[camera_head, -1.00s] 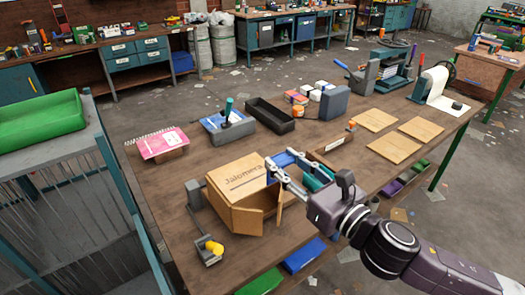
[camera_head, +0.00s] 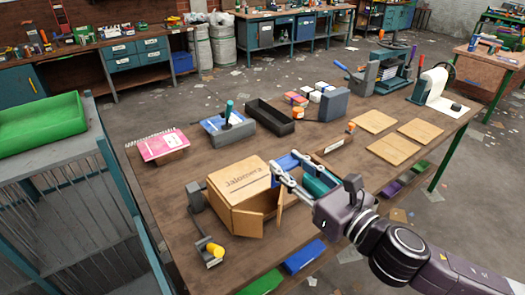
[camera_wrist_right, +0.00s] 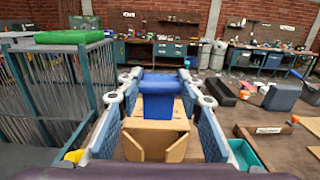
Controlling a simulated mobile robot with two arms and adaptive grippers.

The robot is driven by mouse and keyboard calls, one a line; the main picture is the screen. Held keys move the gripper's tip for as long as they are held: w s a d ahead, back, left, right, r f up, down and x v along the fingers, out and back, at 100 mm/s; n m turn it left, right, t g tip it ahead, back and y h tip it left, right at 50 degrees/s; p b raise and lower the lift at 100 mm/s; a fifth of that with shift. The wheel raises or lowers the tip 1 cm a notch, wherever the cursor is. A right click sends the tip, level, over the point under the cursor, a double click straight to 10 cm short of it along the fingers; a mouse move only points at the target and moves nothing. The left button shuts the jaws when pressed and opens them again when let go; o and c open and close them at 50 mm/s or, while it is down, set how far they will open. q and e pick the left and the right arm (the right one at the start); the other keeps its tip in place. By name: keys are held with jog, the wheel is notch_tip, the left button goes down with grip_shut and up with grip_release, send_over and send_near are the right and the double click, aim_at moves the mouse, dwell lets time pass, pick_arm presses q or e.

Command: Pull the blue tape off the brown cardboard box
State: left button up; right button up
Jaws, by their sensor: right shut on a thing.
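The brown cardboard box (camera_head: 238,187) stands on the workbench with lettering on its top and front flaps hanging open. It also shows in the wrist view (camera_wrist_right: 150,145), below and between my fingers. My right gripper (camera_head: 285,163) is at the box's right side, its fingers shut on the blue tape (camera_head: 287,161). In the wrist view the blue tape (camera_wrist_right: 160,85) spans between the fingertips, and a strip hangs down in front of the box. I cannot tell whether the tape still touches the box. My left gripper is not in view.
A teal tray (camera_head: 318,182) lies just right of the box. A tool with a yellow knob (camera_head: 214,250) is at the front left. A pink notebook (camera_head: 163,145), a black tray (camera_head: 270,115) and wooden boards (camera_head: 393,147) lie further off.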

jog(key=r+p, duration=0.1)
jog(key=s+d+r+p, duration=0.1)
jog(key=r, duration=0.1)
jog(key=s+r+p, duration=0.1)
jog(key=shift+d+r+p, duration=0.2)
jog(key=shift+r+p, duration=0.15)
jog(key=shift+p, duration=0.05)
jog(key=shift+w, duration=0.1)
